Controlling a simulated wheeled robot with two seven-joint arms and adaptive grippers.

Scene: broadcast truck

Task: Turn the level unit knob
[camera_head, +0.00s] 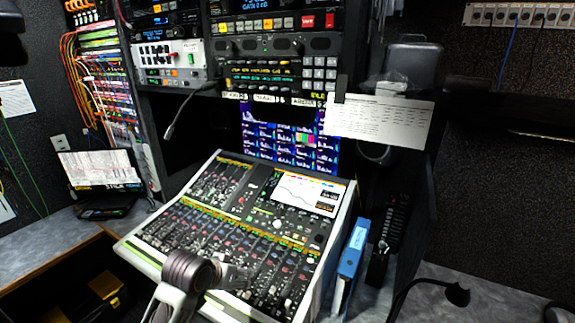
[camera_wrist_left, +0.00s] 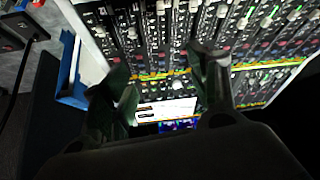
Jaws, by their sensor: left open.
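I cannot tell for sure which control is the level unit knob. A row of dark round knobs (camera_head: 265,45) sits on a rack unit above the screens. The mixing console (camera_head: 140,247) carries many small knobs and faders, and a pale round knob (camera_head: 277,224) below its display. My left gripper (camera_head: 246,278) is over the console's lower middle. In the left wrist view its fingers (camera_wrist_left: 165,65) are spread apart with nothing between them, over the console's controls (camera_wrist_left: 240,50). The wrist housing hides what is lower in that view. My right gripper is not in view.
A white paper sheet (camera_head: 378,119) hangs right of the screens (camera_head: 290,148). A gooseneck microphone (camera_head: 180,115) juts out at upper left. A blue binder (camera_head: 353,249) stands right of the console.

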